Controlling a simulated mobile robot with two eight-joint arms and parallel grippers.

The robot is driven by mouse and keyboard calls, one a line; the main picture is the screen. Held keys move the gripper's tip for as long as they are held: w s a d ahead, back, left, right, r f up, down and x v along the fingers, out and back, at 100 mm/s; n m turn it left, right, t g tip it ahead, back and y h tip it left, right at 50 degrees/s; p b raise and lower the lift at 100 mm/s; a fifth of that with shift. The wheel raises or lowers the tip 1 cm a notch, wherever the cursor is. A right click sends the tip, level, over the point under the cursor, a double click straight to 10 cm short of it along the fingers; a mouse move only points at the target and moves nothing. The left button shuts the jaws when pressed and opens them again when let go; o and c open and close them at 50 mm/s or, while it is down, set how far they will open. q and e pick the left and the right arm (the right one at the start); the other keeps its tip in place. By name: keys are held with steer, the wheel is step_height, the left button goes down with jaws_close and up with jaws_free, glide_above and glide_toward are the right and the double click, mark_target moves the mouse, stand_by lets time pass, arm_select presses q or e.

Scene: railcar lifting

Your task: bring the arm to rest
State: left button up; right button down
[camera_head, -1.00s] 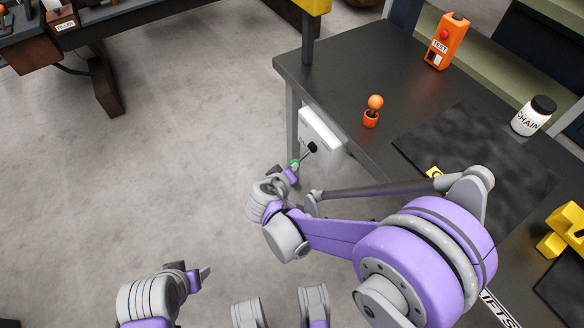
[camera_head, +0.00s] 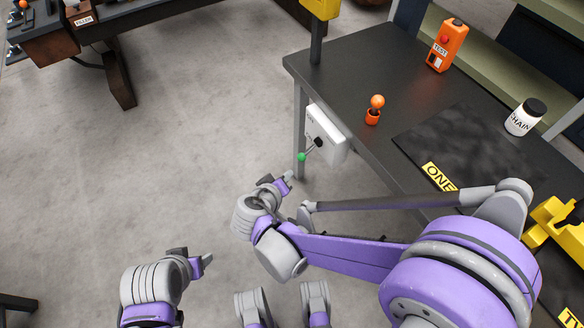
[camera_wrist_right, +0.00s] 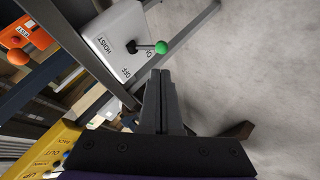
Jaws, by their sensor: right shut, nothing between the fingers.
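My right gripper (camera_head: 286,180) is shut and empty in the air below and left of the white switch box on the bench's side. In the right wrist view its closed fingers (camera_wrist_right: 162,98) point toward the floor beside the box. The switch box (camera_head: 325,138) carries a lever with a green knob (camera_head: 302,156); in the right wrist view the box (camera_wrist_right: 118,35) reads HOIST and OFF, and the green knob (camera_wrist_right: 161,47) is clear of the fingers. My left gripper (camera_head: 200,262) is at the lower left, over open floor; its finger gap does not show clearly.
The dark bench (camera_head: 350,68) holds an orange TEST pendant (camera_head: 447,45), an orange ball-topped lever (camera_head: 375,108) and a CHAIN jar (camera_head: 525,117). Yellow parts (camera_head: 550,222) stand at the right. Floor (camera_head: 170,160) on the left is clear.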

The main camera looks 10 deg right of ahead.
steer(key=shift+s+a, duration=0.1)
steer(key=shift+s, duration=0.05)
stand_by(0.5)
steer(key=s+d+r+m+g+y, duration=0.1)
steer(key=s+d+m+g+y, duration=0.15)
steer(key=s+d, duration=0.5)
steer(key=s+d+r+m+g+y, duration=0.1)
steer(key=s+d+g+y, duration=0.2)
steer(key=s, duration=0.8)
arm_select(q)
step_height(320, 180, up, 18)
steer(key=w+p, duration=0.2)
steer(key=p, duration=1.4)
steer(key=shift+t, duration=0.4)
arm_select(e)
step_height(320, 180, up, 18)
steer(key=w+t, duration=0.1)
steer(key=w, duration=0.1)
steer(key=shift+w+d+f+t, duration=0.15)
steer(key=shift+w+d+t, duration=0.05)
steer(key=shift+d+t, duration=0.2)
